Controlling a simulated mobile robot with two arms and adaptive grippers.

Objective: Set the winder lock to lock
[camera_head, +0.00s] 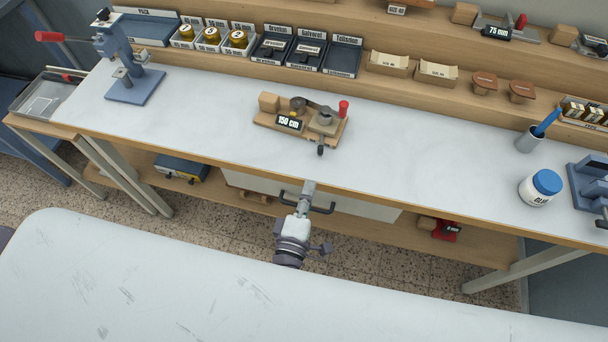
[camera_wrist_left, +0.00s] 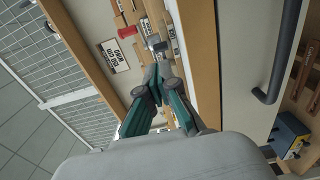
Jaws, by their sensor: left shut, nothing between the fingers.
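The winder (camera_head: 300,121) stands on the white worktop (camera_head: 200,125). It has a wooden base, a dark display reading 150 cm, a red knob (camera_head: 343,108) on its crank and a small black-tipped lever (camera_head: 320,150) at its front. I cannot tell which position the lock is in. My left gripper (camera_head: 309,185) is at the front edge of the bench, below and in front of the winder and apart from it. In the left wrist view its fingers (camera_wrist_left: 157,75) are together and empty. My right gripper is not in view.
A drawer with a black handle (camera_head: 306,203) is right by my left gripper; the handle also shows in the left wrist view (camera_wrist_left: 280,60). A blue press (camera_head: 130,65) stands at the left, a glue jar (camera_head: 538,190) at the right. The worktop beside the winder is clear.

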